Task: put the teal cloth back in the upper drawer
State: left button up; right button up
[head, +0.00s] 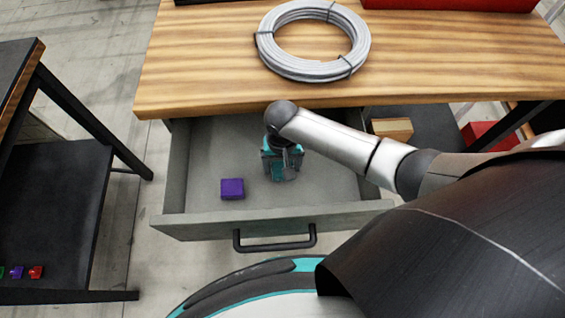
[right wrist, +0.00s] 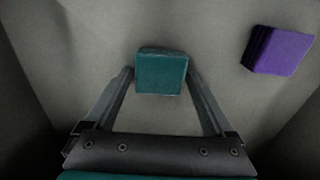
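The upper drawer (head: 330,205) is pulled open below the wooden tabletop. My right gripper (head: 283,176) reaches down into it, near its middle. In the right wrist view the teal cloth (right wrist: 161,72), a small folded block, sits between the fingertips of the right gripper (right wrist: 160,78). The fingers appear to touch both its sides, close to the drawer floor. In the head view the gripper mostly hides the cloth. My left gripper is not in view.
A purple folded cloth (head: 232,188) lies in the drawer left of my right gripper; it also shows in the right wrist view (right wrist: 278,50). A cable coil (head: 266,50) lies on the tabletop (head: 200,60) above. A dark side table (head: 50,220) stands at the left.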

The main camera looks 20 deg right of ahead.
aim_at(283, 166)
jog(key=shift+o, duration=0.7)
notch_tip(283, 166, up, 12)
jog(key=p, duration=0.4)
jog(key=shift+r, duration=0.2)
jog(key=shift+p, duration=0.3)
